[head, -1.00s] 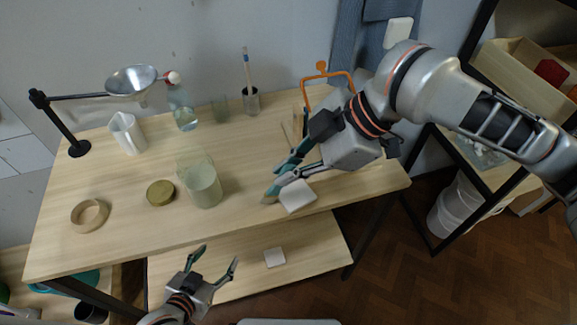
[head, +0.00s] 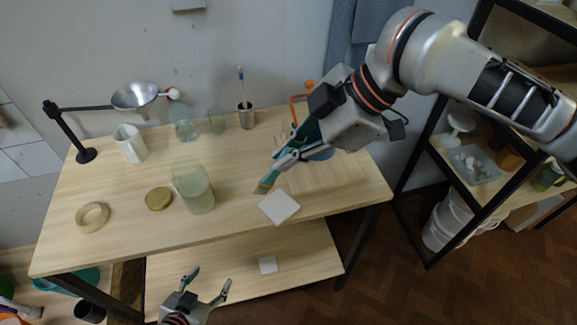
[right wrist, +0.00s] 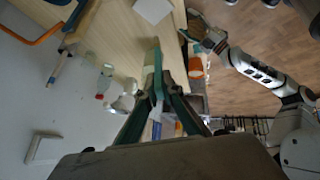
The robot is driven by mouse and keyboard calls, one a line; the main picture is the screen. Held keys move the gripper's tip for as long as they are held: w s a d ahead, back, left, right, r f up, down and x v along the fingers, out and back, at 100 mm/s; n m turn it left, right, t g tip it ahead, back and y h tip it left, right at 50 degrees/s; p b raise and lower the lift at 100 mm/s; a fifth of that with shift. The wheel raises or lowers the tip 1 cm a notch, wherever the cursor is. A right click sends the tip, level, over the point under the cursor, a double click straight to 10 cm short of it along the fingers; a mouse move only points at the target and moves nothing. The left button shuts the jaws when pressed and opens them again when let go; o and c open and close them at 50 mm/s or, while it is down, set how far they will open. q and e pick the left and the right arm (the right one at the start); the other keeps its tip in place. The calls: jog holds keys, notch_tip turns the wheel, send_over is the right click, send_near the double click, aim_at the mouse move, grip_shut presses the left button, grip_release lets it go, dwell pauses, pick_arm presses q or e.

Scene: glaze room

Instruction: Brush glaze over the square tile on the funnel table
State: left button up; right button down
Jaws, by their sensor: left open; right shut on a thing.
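The square white tile (head: 279,207) lies flat near the front edge of the funnel table (head: 235,222); it also shows at the top of the right wrist view (right wrist: 153,9). My right gripper (head: 290,160) is shut on a brush (head: 264,184), seen between its fingers in the right wrist view (right wrist: 157,75). The bristles point down just behind and left of the tile; I cannot tell whether they touch the tabletop. A glass jar (head: 197,194) with pale contents stands left of the brush. My left gripper (head: 205,284) is open and empty, low in front of the table.
A funnel (head: 134,97) hangs on a stand at the back left. A white pitcher (head: 130,144), clear bottle (head: 184,124), brush cup (head: 246,117), round lid (head: 158,199) and wooden ring (head: 92,217) stand around. A rack is at right.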

jog(key=shift+r, duration=1)
pick_arm(q)
jog(key=shift+r, duration=0.3)
jog(key=shift+d+f, duration=0.1)
pick_arm(e)
jog(key=shift+f, duration=0.1)
